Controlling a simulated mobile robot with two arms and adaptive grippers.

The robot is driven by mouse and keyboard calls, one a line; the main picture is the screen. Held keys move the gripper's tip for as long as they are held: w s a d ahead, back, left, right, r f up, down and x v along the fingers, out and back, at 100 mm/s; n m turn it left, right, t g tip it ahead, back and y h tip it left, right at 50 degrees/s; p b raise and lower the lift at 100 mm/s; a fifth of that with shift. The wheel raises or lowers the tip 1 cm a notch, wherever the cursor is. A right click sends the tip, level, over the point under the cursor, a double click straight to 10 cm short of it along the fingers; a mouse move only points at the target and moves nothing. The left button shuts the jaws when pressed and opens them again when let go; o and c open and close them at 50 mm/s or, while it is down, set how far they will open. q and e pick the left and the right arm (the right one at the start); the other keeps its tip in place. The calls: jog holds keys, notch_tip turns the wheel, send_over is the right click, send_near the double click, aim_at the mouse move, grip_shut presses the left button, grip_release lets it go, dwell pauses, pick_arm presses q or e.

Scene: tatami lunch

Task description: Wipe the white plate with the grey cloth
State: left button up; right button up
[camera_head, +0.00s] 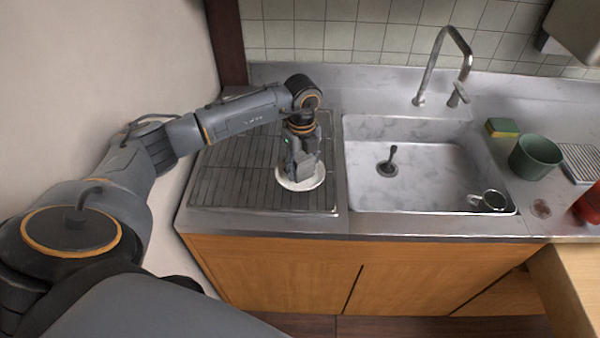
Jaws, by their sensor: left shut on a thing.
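The white plate (314,182) lies on the ribbed drainboard left of the sink. My left gripper (300,178) points down over the plate, its fingertips at or just above the plate's surface. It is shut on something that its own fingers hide. I cannot make out the grey cloth apart from the grey gripper. My right gripper is not in view.
The sink basin (425,165) holds a mug (490,201) at its front right. A faucet (440,65) stands behind it. A sponge (502,127), a green pot (535,156) and a red object (588,206) are on the right counter. A wall borders the drainboard's left.

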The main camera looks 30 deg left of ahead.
pick_arm(q)
jog(key=shift+a+f+m+b, duration=0.1)
jog(key=shift+m+b, duration=0.4)
jog(key=shift+m, duration=0.5)
jog(key=m+b, duration=0.1)
jog(key=m, duration=0.3)
jog(key=shift+a, duration=0.1)
jog(key=m+b, duration=0.2)
jog(key=m, duration=0.3)
jog(key=shift+s+a+m, duration=0.1)
jog(key=shift+a+m, duration=0.05)
jog(key=shift+m, duration=0.25)
jog(key=shift+m+b, duration=0.4)
jog(key=shift+m, duration=0.6)
